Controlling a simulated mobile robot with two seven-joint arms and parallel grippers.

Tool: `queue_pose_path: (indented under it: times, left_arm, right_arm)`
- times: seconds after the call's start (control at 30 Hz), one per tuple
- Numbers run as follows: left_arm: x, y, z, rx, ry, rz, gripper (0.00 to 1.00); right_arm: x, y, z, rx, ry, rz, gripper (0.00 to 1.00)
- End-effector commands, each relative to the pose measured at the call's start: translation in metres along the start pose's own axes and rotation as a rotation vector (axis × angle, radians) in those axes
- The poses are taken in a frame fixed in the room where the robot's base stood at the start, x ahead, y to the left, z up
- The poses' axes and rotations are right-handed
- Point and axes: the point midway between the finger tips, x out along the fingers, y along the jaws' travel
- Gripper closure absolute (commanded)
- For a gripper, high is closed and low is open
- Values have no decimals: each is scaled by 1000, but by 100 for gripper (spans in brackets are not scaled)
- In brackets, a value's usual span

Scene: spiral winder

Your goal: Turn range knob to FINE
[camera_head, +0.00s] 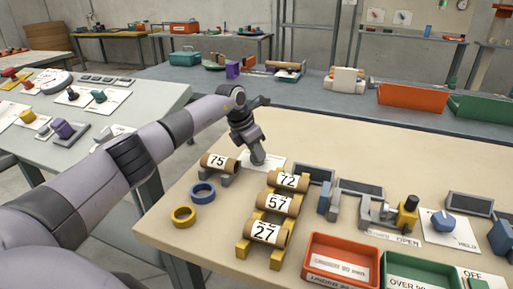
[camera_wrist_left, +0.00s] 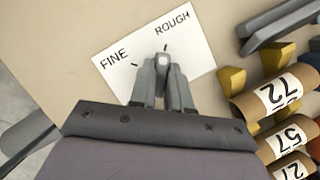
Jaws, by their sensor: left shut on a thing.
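The range knob (camera_wrist_left: 162,60) sits on a white card (camera_wrist_left: 190,62) printed FINE on the left and ROUGH on the upper right in the left wrist view. In the head view my left gripper (camera_head: 257,157) reaches down onto the same card (camera_head: 274,162), and the fingers hide most of the knob. My right gripper is not in view.
Cardboard tubes 72 (camera_head: 288,181), 57 (camera_head: 278,203) and 27 (camera_head: 268,232) lie on yellow stands just right of the card. Tube 75 (camera_head: 219,162) is close on the left. Blue (camera_head: 203,192) and yellow (camera_head: 184,216) rings lie in front.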

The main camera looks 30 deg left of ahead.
Motion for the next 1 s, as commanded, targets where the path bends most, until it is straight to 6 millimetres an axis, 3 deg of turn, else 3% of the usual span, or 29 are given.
queue_pose_path:
  times: [0.5, 1.0]
  left_arm:
    - [-1, -4, 0, -422, 6, 178, 100]
    - [3, -5, 1, -863, 6, 361, 100]
  right_arm:
    - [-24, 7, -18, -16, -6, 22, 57]
    - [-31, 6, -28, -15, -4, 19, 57]
